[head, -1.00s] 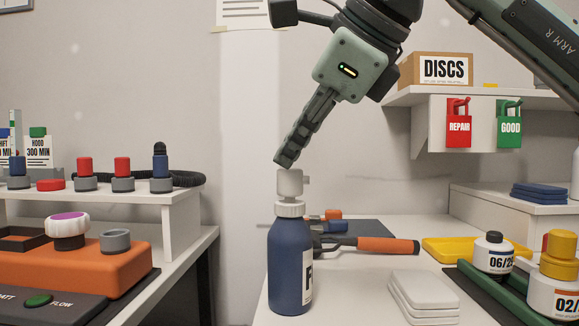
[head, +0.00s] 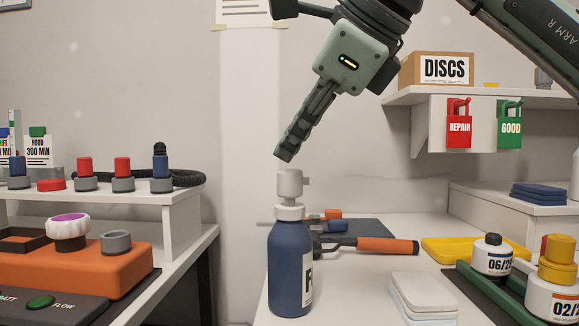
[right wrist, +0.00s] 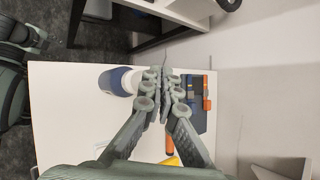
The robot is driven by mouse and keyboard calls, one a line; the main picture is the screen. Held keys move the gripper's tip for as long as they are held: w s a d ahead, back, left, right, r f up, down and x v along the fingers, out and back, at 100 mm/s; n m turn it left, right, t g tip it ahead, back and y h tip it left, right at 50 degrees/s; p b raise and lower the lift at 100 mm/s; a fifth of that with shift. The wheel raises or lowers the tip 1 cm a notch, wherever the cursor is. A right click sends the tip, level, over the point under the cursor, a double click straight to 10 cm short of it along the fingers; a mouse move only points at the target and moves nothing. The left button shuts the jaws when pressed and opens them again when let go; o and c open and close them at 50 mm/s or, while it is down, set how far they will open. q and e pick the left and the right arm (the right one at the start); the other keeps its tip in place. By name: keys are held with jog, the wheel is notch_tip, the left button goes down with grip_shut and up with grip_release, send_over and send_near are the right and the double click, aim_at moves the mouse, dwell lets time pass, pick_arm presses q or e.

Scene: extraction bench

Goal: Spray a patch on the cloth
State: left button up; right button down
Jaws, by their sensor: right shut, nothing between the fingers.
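A dark blue spray bottle (head: 288,262) with a white pump head (head: 289,183) stands upright on the bench, its label partly turned away. My right gripper (head: 284,153) is shut and empty, its fingertips just above the pump head with a small gap. In the right wrist view the shut fingers (right wrist: 162,82) are beside the blue bottle (right wrist: 115,78). My left gripper does not show.
A tool with an orange handle (head: 388,245) lies behind the bottle. A yellow tray (head: 462,250) and small labelled bottles (head: 492,257) stand to the right. A white shelf with a DISCS box (head: 443,69) is on the wall. An orange unit (head: 115,268) is at the left.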

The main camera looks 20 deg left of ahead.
aim_at(292, 171)
jog(key=shift+r+p, duration=2.45)
jog(key=shift+r, duration=0.6)
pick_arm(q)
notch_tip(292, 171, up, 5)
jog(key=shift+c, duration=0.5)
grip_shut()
